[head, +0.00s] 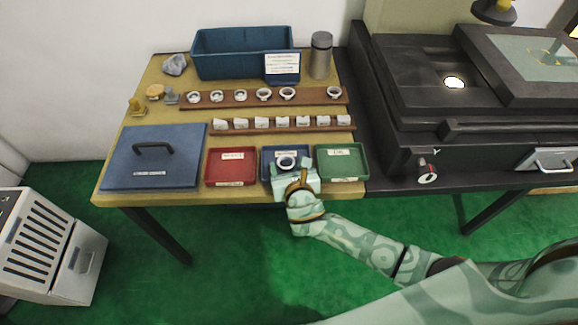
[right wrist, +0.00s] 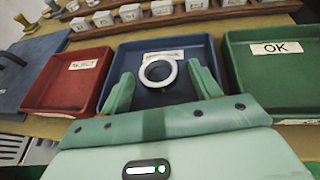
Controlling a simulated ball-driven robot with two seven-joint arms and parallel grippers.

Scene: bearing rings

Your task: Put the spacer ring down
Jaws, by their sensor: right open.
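The spacer ring (right wrist: 158,73) is a pale ring in the small blue tray, between the red and green trays. It also shows in the head view (head: 287,163). It lies over part of the tray's white label. My right gripper (right wrist: 162,84) is open, with one finger on each side of the ring and a visible gap to both fingers. Whether the ring rests fully on the tray floor I cannot tell. The small blue tray (right wrist: 125,58) shows its rim around the ring. My left gripper is not in view.
A red tray (head: 231,181) is left of the blue tray and a green tray (head: 341,177) marked OK is right of it. Behind are wooden racks with several rings (head: 264,94) and white labelled blocks (head: 262,123). A blue lidded plate (head: 125,175) lies at left.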

